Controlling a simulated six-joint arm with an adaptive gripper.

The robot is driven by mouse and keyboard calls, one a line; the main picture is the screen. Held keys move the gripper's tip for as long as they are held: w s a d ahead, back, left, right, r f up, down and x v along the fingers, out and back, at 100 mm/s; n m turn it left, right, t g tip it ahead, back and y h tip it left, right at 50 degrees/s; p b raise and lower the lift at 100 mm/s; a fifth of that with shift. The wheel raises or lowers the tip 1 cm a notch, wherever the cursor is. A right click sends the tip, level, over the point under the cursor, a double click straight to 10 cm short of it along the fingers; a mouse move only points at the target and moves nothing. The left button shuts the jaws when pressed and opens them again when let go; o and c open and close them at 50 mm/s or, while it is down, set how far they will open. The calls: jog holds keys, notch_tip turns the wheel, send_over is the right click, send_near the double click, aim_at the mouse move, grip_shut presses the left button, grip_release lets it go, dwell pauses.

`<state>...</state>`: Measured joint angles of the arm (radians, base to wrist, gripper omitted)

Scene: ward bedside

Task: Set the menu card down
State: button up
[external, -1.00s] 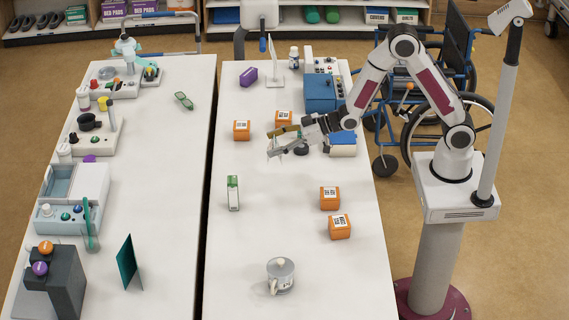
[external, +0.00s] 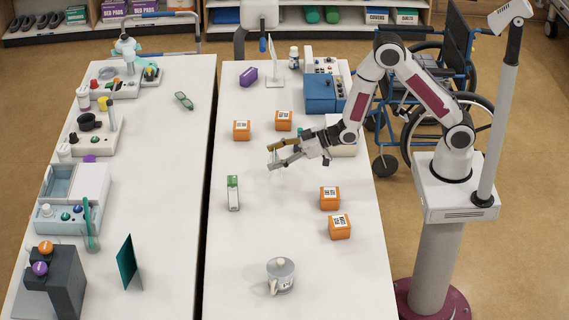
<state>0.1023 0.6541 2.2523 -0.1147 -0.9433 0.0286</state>
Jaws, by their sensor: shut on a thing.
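My gripper (external: 271,158) is above the middle of the right table (external: 290,225), with its fingers pointing left. It is shut on the menu card (external: 277,161), which shows only as a thin, pale upright sliver between the fingers. The card's face and markings cannot be made out. Whether its lower edge touches the table cannot be told from here.
Orange boxes (external: 283,120) (external: 241,130) stand behind the gripper; others (external: 329,197) (external: 339,227) stand in front, to the right. A green-and-white carton (external: 233,193) and lidded mug (external: 281,276) are nearer. A teal panel (external: 127,262) stands on the left table. Tabletop between carton and front orange boxes is clear.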

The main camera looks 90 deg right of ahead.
jog(key=shift+f, duration=2.05)
jog(key=shift+f, duration=0.2)
jog(key=o, duration=0.9)
jog(key=shift+r, duration=0.2)
jog(key=shift+v, duration=3.75)
